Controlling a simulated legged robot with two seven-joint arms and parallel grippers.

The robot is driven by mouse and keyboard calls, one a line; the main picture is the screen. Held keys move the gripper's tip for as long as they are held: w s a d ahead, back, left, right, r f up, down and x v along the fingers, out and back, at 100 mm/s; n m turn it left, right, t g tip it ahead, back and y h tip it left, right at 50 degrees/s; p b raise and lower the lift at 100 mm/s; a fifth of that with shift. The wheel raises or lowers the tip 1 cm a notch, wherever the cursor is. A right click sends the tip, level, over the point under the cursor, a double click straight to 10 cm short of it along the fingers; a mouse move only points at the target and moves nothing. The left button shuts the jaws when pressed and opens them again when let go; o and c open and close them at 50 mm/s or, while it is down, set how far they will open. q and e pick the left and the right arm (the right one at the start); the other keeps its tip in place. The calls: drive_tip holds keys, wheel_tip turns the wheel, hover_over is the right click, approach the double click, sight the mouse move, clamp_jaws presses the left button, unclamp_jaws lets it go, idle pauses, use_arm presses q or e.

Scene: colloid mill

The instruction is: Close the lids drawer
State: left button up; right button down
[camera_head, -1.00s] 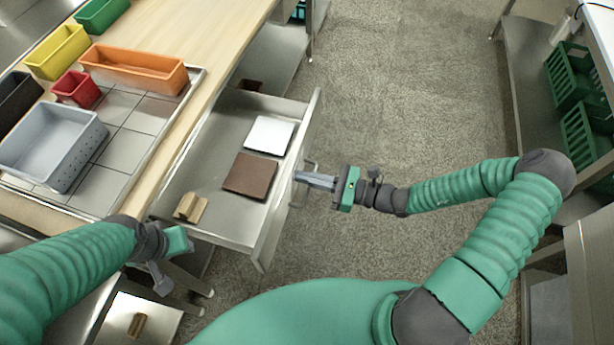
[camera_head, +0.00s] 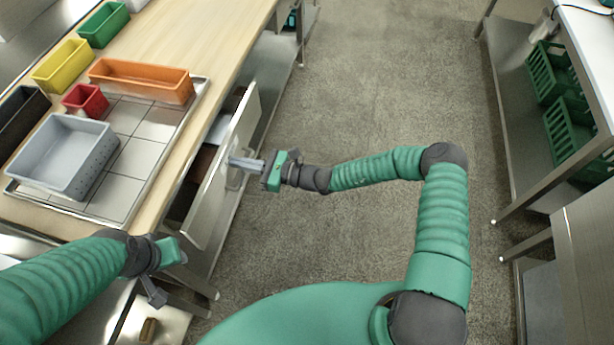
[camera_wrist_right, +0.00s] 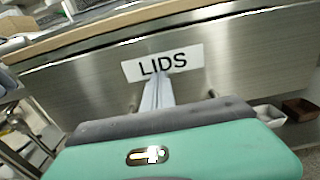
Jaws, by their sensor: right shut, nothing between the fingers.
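The lids drawer (camera_head: 221,176) is under the wooden worktop at the left in the head view. In the wrist view the fingers (camera_wrist_right: 157,92) point at the label.
On the worktop stand a grey bin (camera_head: 62,160), a red bin (camera_head: 86,99), an orange bin (camera_head: 140,80) and a yellow bin (camera_head: 62,65). Green crates (camera_head: 571,130) sit on a shelf at the right. The floor (camera_head: 380,90) between is clear.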

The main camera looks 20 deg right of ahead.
drive_tip(key=x, duration=0.7)
drive_tip(key=shift+w+a, duration=0.25)
drive_tip(key=shift+a, duration=0.15)
drive_tip(key=shift+r, duration=0.25)
drive_tip(key=shift+w+d, duration=0.15)
drive_tip(key=shift+d, duration=0.05)
drive_tip(key=shift+a, duration=0.1)
drive_tip(key=shift+r, duration=0.1)
